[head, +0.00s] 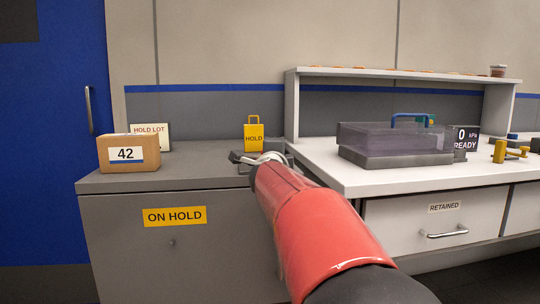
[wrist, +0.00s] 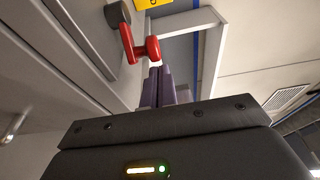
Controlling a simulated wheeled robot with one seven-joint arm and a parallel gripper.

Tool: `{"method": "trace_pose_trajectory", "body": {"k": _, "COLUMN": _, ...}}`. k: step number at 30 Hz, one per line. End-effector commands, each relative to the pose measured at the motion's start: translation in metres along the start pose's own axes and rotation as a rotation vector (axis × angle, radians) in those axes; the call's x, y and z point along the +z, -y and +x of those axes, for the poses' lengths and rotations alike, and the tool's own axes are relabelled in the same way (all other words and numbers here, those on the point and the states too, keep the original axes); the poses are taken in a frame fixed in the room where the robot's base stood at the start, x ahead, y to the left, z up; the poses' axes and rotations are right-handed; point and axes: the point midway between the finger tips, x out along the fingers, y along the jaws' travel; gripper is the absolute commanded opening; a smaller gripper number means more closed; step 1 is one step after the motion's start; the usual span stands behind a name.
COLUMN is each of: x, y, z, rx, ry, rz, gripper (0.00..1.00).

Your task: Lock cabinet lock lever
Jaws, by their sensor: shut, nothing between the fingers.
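The red lock lever (wrist: 130,42) shows in the wrist view, with a dark round base (wrist: 118,14) and a thick red crosspiece at one end. My gripper (wrist: 159,70) is shut and empty, its fingertips close to the crosspiece; I cannot tell if they touch it. The grey cabinet (head: 125,215) stands at left in the head view with an ON HOLD label (head: 175,216) on its front. My red arm reaches over the cabinet's right part. I cannot make out the lever in the head view, and my fingertips are not clear there.
On the cabinet top are a box marked 42 (head: 128,154), a HOLD LOT card (head: 158,132) and a yellow HOLD tag (head: 254,138). The white counter (head: 330,170) at right bears a clear-lidded chamber (head: 400,143) below a shelf (head: 400,73). A drawer marked RETAINED (head: 400,222) is below.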

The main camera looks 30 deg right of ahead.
Motion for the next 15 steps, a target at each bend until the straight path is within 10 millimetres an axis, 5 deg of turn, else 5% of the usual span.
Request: {"method": "trace_pose_trajectory", "body": {"k": 15, "x": -0.0066, "y": 0.0002, "z": 0.0119, "rx": -0.001, "ry": 0.000, "rz": 0.000, "gripper": 0.00}}
